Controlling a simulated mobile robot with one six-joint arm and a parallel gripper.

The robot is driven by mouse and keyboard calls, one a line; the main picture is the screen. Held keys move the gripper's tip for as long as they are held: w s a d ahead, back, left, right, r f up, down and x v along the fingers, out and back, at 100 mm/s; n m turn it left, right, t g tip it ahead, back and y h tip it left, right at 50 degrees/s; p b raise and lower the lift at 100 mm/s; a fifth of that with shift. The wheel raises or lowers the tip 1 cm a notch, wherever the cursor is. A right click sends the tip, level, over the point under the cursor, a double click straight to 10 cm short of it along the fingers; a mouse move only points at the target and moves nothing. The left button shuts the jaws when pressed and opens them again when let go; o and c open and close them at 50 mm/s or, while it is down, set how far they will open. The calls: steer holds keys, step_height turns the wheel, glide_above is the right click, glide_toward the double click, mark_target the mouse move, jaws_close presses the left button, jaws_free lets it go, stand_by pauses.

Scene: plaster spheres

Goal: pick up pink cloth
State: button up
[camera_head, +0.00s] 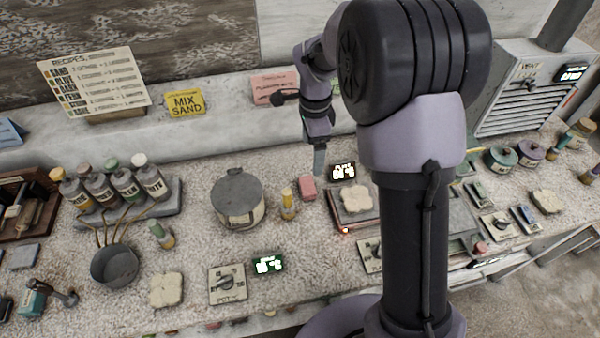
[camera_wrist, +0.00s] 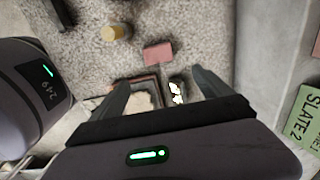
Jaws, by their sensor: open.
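The pink cloth (camera_head: 307,187) is a small, pink, block-like rectangle lying on the speckled counter (camera_head: 215,268), left of the square plate with a beige cloth on it. In the wrist view the pink cloth (camera_wrist: 158,53) lies just beyond my fingertips, roughly centred between them. My gripper (camera_head: 319,165) points down above the counter, close behind and right of the pink cloth. It is open and empty, with both fingers apart in the wrist view (camera_wrist: 162,86). The gripper's height above the cloth is hard to tell.
A yellow-capped bottle (camera_head: 288,204) stands just left of the pink cloth, with a grey lidded pot (camera_head: 238,198) further left. A small lit display (camera_head: 343,172) and the beige cloth (camera_head: 357,199) on its plate are close on the right. Signs stand on the ledge behind.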

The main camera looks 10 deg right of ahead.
steer(key=b, duration=0.2)
glide_above(308, 184)
steer(key=f, duration=0.5)
steer(key=d+f, duration=0.1)
steer(key=f, duration=0.1)
steer(key=shift+f, duration=0.4)
steer(key=f+b, duration=0.1)
steer(key=f, duration=0.1)
steer(key=a+f+b, duration=0.1)
steer(key=f+b, duration=0.1)
steer(key=f, duration=0.1)
steer(key=shift+f, duration=0.15)
steer(key=shift+c, duration=1.1)
steer(key=c, duration=1.2)
steer(key=shift+r+p, duration=1.2)
steer(key=shift+r, duration=0.9)
steer(key=s+d, duration=0.1)
steer(key=s, duration=0.4)
steer(key=s+p, duration=0.1)
steer(key=s, duration=0.4)
steer(key=s+d+r+p, duration=0.1)
steer(key=s, duration=0.5)
steer(key=shift+d, duration=0.35)
steer(key=o, duration=0.8)
steer(key=shift+w, duration=0.1)
steer(key=c, duration=0.7)
